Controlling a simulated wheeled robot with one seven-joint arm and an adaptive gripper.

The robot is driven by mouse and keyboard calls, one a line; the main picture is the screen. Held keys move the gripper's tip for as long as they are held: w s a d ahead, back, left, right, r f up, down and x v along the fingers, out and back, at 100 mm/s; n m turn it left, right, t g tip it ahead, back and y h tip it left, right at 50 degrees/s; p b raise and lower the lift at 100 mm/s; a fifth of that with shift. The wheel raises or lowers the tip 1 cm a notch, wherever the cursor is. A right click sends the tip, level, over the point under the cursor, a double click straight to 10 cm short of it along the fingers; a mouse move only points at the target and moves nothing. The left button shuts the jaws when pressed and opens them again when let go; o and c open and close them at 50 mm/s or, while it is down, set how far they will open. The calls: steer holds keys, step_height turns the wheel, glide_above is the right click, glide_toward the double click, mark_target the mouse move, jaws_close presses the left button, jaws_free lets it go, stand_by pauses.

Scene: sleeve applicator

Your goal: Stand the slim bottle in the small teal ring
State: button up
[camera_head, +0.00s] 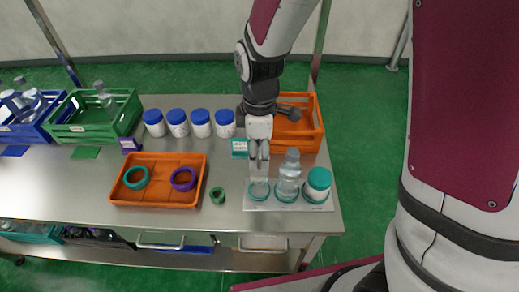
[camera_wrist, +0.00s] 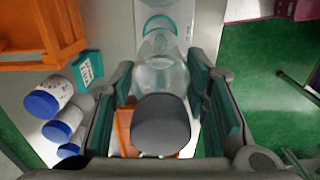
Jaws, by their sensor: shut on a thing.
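My gripper (camera_head: 259,152) is shut on a slim clear bottle (camera_head: 259,173), pointing down over the left end of a white board (camera_head: 268,209). In the wrist view the bottle (camera_wrist: 160,72) has a grey cap and stands between my two fingers. The wrist view also shows a teal ring (camera_wrist: 160,22) beyond the bottle. A separate small teal ring (camera_head: 218,195) lies on the table to the left of the board.
A larger clear bottle (camera_head: 289,170) and a teal-lidded white jar (camera_head: 318,184) stand on the board, close right of my gripper. An orange crate (camera_head: 311,139) is behind. An orange tray (camera_head: 160,199) with a teal and a purple ring lies left. Several blue-lidded jars (camera_head: 177,120) stand behind it.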

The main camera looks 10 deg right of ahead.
steer(key=shift+f+b, duration=1.8)
steer(key=shift+f, duration=1.75)
steer(key=o, duration=1.9)
steer(key=shift+o, duration=0.2)
steer(key=shift+r+p, duration=2.4)
steer(key=shift+r, duration=2.1)
